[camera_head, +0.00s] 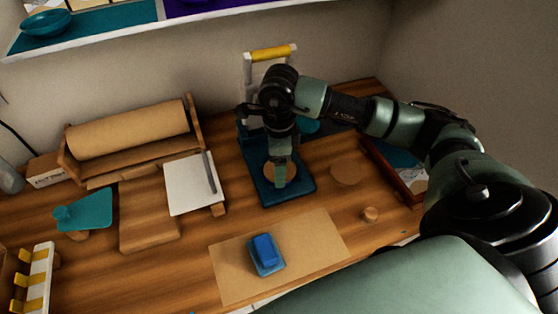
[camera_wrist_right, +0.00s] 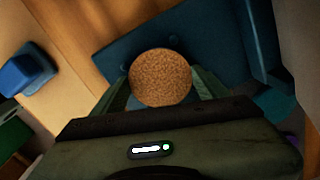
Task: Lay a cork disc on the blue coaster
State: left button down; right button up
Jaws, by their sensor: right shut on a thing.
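My right gripper (camera_head: 280,182) reaches down over the dark blue base plate of the stand (camera_head: 299,190). It is shut on a round, speckled brown cork disc (camera_head: 270,172), which shows whole between the fingers in the right wrist view (camera_wrist_right: 160,77). The disc is over the plate; I cannot tell if it touches it. A lighter blue coaster-like piece (camera_head: 268,270) lies on the brown sheet, with a blue block (camera_head: 264,246) on it. The block also shows in the right wrist view (camera_wrist_right: 24,74). My left gripper is not in view.
A round brown disc (camera_head: 345,173) and a small cork-coloured cylinder (camera_head: 370,214) are to the right. The stand has a yellow top (camera_head: 271,53). A brown sheet (camera_head: 225,262) lies in front. A paper roll (camera_head: 128,132), white board (camera_head: 187,188) and teal piece (camera_head: 85,210) are left.

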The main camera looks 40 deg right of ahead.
jog(key=shift+f, duration=0.1)
jog(key=o, duration=1.4)
jog(key=shift+c, duration=0.2)
